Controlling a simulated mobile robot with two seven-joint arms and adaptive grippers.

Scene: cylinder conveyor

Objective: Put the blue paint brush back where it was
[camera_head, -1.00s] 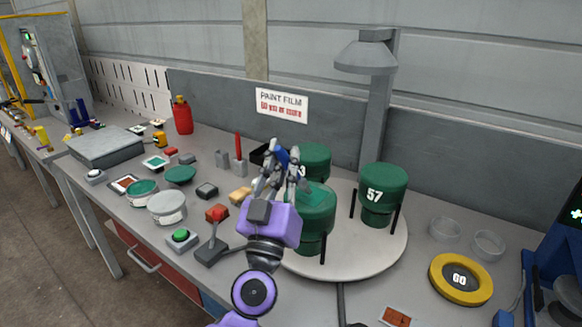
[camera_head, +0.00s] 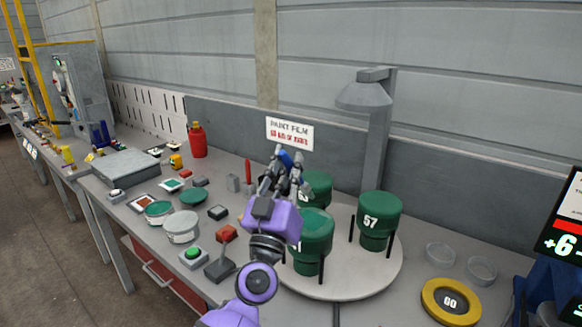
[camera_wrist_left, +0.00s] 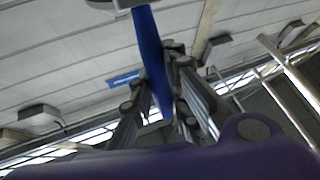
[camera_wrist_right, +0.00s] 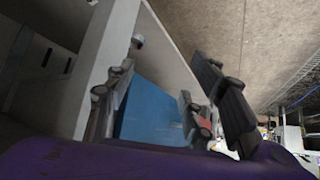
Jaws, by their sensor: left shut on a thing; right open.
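The blue paint brush (camera_head: 286,160) is held in my left gripper (camera_head: 284,172), which is shut on it above the workbench, in front of the grey back panel. In the left wrist view, the brush's blue handle (camera_wrist_left: 151,55) runs up between the fingers, and its far end is cut off near a grey part at the top edge. A grey holder (camera_head: 249,188) with a red upright tool stands just left of the gripper in the head view, apart from it. My right gripper (camera_wrist_right: 172,98) shows only in its wrist view, open and empty, beside a blue surface.
Green numbered cans (camera_head: 378,222) stand on a round white turntable (camera_head: 345,288) at the right of the gripper. A grey lamp (camera_head: 372,95) rises behind it.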

